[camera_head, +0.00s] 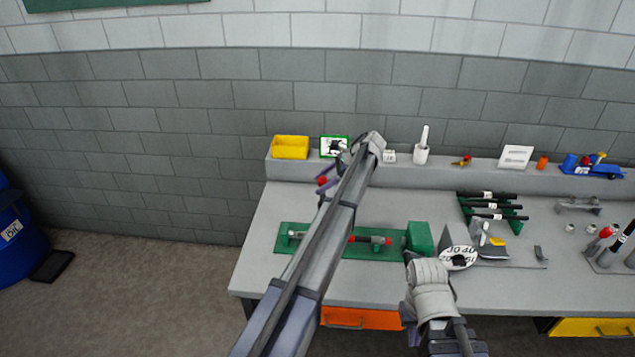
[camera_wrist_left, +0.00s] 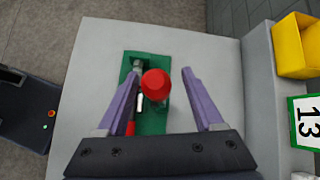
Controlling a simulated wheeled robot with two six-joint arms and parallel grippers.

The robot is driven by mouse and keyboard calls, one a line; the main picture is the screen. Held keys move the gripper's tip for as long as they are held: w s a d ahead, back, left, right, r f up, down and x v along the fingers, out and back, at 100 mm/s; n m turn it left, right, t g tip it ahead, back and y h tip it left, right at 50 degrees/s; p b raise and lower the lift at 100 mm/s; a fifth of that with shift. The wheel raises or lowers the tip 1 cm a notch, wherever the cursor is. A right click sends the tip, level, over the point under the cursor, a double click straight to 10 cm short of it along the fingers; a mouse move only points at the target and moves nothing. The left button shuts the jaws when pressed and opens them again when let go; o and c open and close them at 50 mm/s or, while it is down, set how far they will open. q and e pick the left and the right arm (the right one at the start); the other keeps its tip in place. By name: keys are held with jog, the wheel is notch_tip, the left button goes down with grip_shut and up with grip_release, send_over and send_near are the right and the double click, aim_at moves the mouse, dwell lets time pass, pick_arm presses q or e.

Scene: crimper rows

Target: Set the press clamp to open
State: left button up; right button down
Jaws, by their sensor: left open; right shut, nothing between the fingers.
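The press clamp has a green base (camera_head: 290,243) on the bench, partly hidden behind my left arm in the head view. A round red knob (camera_head: 322,181) shows above the base. In the left wrist view the knob (camera_wrist_left: 156,83) lies between the two purple fingers, with gaps on both sides, and covers part of the green base (camera_wrist_left: 150,60). What carries the knob is mostly hidden. My left gripper (camera_head: 328,180) is open around it. A red-tipped bar (camera_head: 372,240) lies along the base. My right gripper (camera_head: 412,336) is shut and empty near the bench's front edge.
A green block (camera_head: 419,237) stands at the base's right end. A round dial (camera_head: 458,258) sits right of it. A yellow bin (camera_head: 290,147) and a green-framed sign (camera_head: 334,146) stand on the back ledge. The bench left of the base is clear.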

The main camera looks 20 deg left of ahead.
pick_arm(q)
jog(key=p+v, duration=0.3)
jog(key=v, duration=0.2)
jog(key=shift+r, duration=0.1)
jog(key=shift+d, duration=0.1)
